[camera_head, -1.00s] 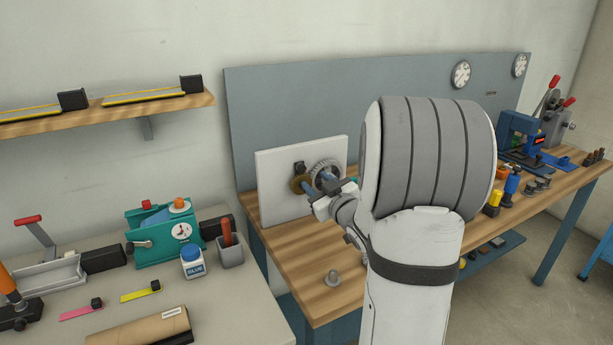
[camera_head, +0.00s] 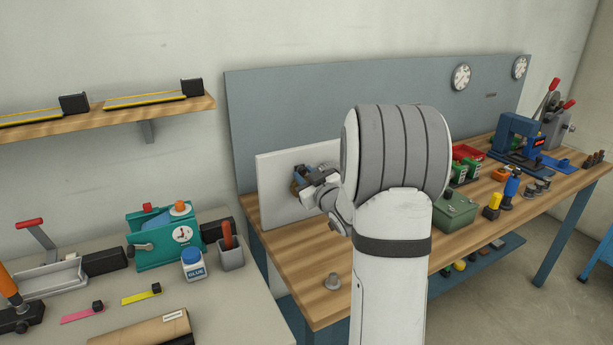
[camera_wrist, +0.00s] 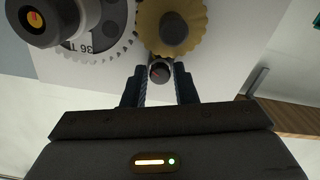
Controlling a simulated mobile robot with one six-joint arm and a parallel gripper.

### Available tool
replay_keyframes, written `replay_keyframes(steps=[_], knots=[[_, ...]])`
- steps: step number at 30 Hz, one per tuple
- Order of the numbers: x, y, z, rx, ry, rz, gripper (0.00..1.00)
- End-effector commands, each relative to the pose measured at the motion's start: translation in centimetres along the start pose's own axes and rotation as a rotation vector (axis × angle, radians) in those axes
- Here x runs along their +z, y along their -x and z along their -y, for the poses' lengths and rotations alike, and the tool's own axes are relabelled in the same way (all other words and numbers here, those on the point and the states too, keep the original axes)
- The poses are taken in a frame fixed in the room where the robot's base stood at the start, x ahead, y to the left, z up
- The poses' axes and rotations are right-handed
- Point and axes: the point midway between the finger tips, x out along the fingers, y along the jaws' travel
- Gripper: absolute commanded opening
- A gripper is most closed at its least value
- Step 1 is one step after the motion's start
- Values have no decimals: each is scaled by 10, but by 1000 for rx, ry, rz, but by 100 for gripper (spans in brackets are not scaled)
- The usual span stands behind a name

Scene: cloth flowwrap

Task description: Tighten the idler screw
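The idler screw (camera_wrist: 160,72) is a small dark round head with a red mark, just below the brass gear in the wrist view. My gripper (camera_wrist: 161,77) has its two dark fingers apart, with the screw head between or just beyond the fingertips. I see no clear contact on either side. The brass gear (camera_wrist: 172,28) has a dark round hub. A grey toothed gear (camera_wrist: 97,48) marked 36 T is beside it. In the head view my gripper (camera_head: 302,180) is at the white upright panel (camera_head: 275,195), and my arm hides most of the gears.
A black knob with an orange centre (camera_wrist: 34,19) sticks out at the wrist view's upper left. A green box (camera_head: 457,211) and other tools stand right of my arm.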

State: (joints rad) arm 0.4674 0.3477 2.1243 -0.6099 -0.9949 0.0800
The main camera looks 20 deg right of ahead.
Motion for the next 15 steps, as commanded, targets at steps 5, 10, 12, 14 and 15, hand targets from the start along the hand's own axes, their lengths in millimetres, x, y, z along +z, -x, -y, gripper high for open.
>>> replay_keyframes(steps=[5,10,12,14,15], knots=[[0,0,0,0,0,0,11],[0,0,0,0,0,0,0],[0,0,0,0,-2,0,0],[0,0,0,0,-17,0,0],[0,0,0,0,-36,0,0]])
